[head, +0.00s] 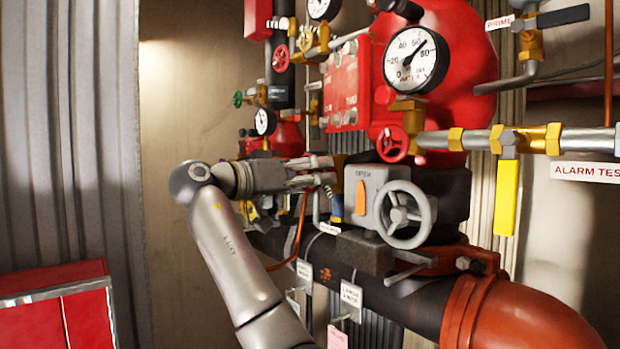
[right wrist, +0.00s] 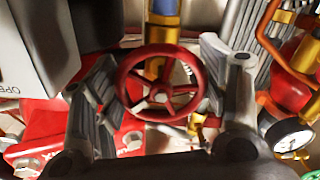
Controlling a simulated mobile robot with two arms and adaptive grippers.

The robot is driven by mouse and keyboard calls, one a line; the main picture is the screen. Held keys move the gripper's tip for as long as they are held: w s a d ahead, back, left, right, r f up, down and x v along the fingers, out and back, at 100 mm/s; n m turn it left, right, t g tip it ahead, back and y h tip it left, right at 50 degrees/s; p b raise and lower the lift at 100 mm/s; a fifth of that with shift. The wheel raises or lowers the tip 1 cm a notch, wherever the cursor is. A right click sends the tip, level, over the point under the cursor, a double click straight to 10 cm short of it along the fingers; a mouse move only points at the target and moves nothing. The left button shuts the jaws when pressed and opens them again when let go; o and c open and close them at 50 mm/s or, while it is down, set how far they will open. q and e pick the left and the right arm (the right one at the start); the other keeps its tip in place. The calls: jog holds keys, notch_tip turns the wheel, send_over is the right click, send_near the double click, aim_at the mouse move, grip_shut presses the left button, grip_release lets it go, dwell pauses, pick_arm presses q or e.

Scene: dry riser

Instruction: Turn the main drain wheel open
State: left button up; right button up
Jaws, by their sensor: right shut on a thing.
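A red handwheel (right wrist: 160,87) with several spokes sits between the two fingers of my right gripper in the right wrist view, with a brass stem and a blue part behind it. My right gripper (head: 326,171) is shut on this wheel's rim from both sides. In the head view the gripper reaches in from the left, beside the grey box marked OPEN (head: 368,190), and it hides the held wheel. I cannot read a label naming this wheel as the main drain. My left gripper is not in view.
A grey handwheel (head: 403,213) is on the OPEN box, just right of my gripper. A smaller red wheel (head: 392,143) and a gauge (head: 415,60) are above. A yellow lever (head: 507,197) hangs at right. A large dark pipe (head: 395,300) runs below. A red cabinet (head: 55,300) stands at lower left.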

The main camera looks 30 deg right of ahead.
jog(key=n, duration=0.4)
jog(key=shift+s+r+n, duration=0.1)
jog(key=shift+r+n, duration=0.15)
jog(key=shift+n, duration=0.05)
jog(key=n, duration=0.3)
jog(key=shift+n, duration=0.4)
jog(key=n, duration=0.4)
jog(key=shift+r, duration=0.15)
jog(key=n, duration=0.4)
jog(key=n+p, duration=0.1)
jog(key=n, duration=0.2)
jog(key=shift+r+n, duration=0.1)
jog(key=shift+n, duration=0.2)
jog(key=n, duration=0.3)
jog(key=shift+n, duration=0.3)
jog(key=n+p, duration=0.1)
jog(key=n, duration=0.3)
jog(key=shift+n+p, duration=0.3)
jog(key=shift+n, duration=1)
jog(key=shift+f, duration=0.2)
